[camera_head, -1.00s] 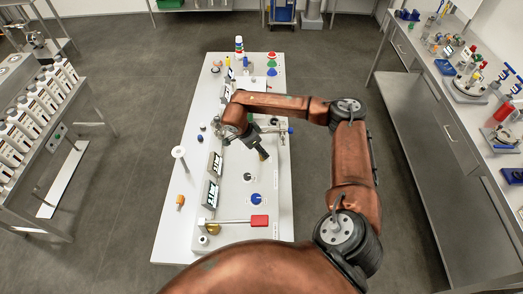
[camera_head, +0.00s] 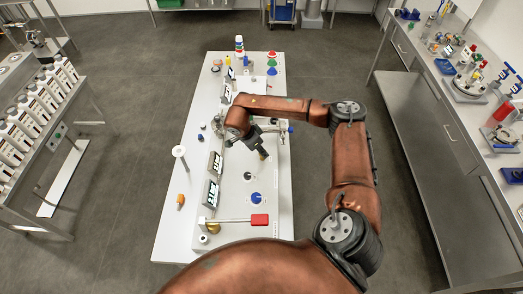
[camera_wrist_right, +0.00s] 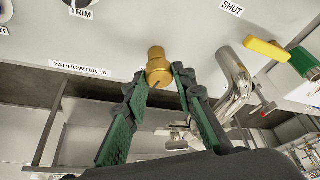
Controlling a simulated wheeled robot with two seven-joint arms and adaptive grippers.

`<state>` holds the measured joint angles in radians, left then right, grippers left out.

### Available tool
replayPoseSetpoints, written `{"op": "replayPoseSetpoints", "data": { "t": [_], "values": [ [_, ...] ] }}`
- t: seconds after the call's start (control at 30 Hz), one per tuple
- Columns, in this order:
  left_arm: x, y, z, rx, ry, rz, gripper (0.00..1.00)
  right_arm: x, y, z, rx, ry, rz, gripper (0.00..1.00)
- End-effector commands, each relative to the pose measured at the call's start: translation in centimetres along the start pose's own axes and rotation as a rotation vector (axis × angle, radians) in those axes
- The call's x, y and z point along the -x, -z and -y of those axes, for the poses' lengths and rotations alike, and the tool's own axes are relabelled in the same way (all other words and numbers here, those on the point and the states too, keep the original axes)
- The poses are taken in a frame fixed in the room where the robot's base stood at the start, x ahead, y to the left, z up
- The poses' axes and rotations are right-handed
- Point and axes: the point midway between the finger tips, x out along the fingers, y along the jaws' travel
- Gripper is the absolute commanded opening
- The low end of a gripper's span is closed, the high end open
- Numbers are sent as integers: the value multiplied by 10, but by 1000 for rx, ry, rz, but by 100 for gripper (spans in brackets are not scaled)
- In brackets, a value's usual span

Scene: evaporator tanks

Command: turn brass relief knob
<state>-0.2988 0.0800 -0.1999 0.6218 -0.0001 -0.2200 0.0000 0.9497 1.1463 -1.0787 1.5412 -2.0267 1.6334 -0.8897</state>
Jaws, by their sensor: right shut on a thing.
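The brass knob (camera_wrist_right: 158,66) sticks out of a pale panel in the right wrist view, beside a "YARROWTEK-60" label. My right gripper (camera_wrist_right: 160,76) has its green-padded fingers on either side of the knob and is shut on it. In the head view my right gripper (camera_head: 262,152) reaches down to the right half of the white bench; the arm and fingers mostly hide the knob there. My left gripper is not in view.
A bent metal pipe (camera_wrist_right: 236,85) and a yellow handle (camera_wrist_right: 266,49) marked "SHUT" are close right of the fingers. On the bench (camera_head: 172,228) stand displays, a blue dial (camera_head: 257,198) and a red-ended lever (camera_head: 259,220). Open floor lies on both sides.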

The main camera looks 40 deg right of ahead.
Motion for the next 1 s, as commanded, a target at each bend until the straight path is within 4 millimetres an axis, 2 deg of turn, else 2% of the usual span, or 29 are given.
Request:
{"op": "replayPoseSetpoints", "data": {
  "t": [0.1,0.47,1.0],
  "values": [
    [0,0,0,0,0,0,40,0,0,0,0,0,0,0],
    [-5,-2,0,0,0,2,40,-1,0,1,-67,-27,-1,0],
    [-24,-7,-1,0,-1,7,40,0,1,4,-438,-180,0,0]
  ]
}}
